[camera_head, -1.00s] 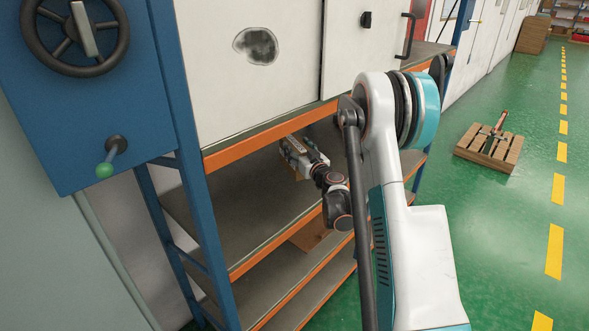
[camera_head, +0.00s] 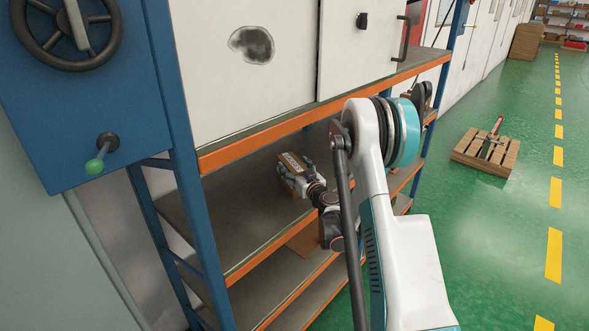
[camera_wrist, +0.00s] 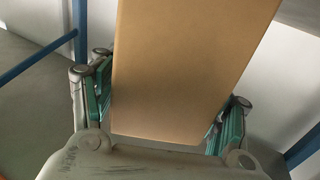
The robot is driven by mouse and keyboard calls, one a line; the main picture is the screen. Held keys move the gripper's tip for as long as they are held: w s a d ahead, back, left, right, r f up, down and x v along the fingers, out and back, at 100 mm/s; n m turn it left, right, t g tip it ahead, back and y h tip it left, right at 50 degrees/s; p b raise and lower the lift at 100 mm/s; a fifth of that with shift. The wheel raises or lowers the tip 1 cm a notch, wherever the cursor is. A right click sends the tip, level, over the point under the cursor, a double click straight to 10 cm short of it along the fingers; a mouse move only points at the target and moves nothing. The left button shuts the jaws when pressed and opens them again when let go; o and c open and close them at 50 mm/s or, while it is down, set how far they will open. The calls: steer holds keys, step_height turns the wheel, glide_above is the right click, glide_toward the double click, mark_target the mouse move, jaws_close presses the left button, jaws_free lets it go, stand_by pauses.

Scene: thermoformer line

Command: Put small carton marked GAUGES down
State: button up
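The small brown carton (camera_head: 289,168) is inside the rack, over the shelf (camera_head: 245,208) just below the cabinet. Dark marks show on its top, too small to read. My gripper (camera_head: 306,180) is at its near right side. In the wrist view the carton (camera_wrist: 190,70) stands between the two green-padded fingers of my gripper (camera_wrist: 165,115), which press close on both sides. I cannot tell whether its underside touches the shelf.
The orange shelf edge (camera_head: 268,261) and blue rack post (camera_head: 189,190) border the opening. White cabinet doors (camera_head: 250,80) are above. A brown item (camera_head: 303,243) lies on the shelf below. The shelf left of the carton is bare. A pallet (camera_head: 485,152) is on the floor at right.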

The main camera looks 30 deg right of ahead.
stand_by(0.3)
steer(key=shift+r, duration=0.15)
steer(key=s+b, duration=0.1)
steer(key=s, duration=0.4)
steer(key=s+b, duration=0.1)
steer(key=s, duration=0.4)
steer(key=shift+s+a+f, duration=0.1)
steer(key=shift+a+f, duration=0.1)
steer(key=shift+s+r+b, duration=0.15)
steer(key=shift+s+b, duration=0.7)
steer(key=shift+s, duration=0.05)
